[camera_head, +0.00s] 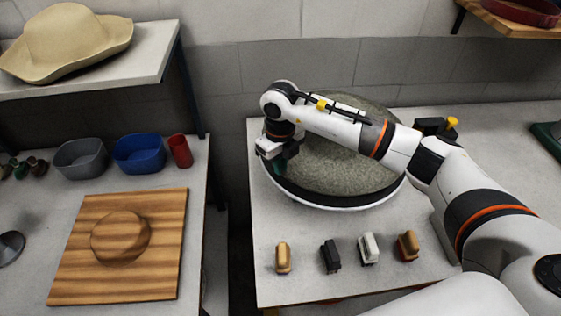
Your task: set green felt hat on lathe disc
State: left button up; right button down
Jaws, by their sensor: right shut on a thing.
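The lathe disc (345,165) is a large round plate with a speckled grey-green top, a dark band and a pale rim. It stands on the right-hand table. My right gripper (279,166) is at the disc's left edge, pointing down. It is shut on a small dark green thing, mostly hidden by the jaws. I cannot tell whether this is part of the green felt hat, or whether it touches the disc. No whole green hat shows clearly. My arm hides part of the disc's far right side. My left gripper is not in view.
Several small brush-like blocks (283,258) stand along the table's front. On the left table are a wooden board (85,275) with a round block (120,237), grey and blue bins (139,153) and a red cup (180,150). A tan hat (67,42) lies on the shelf.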

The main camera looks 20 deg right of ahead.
jog(key=shift+f+b, duration=0.85)
jog(key=shift+f, duration=0.25)
dwell(0.4)
jog(key=c, duration=1.4)
grip_release()
jog(key=shift+c, duration=0.2)
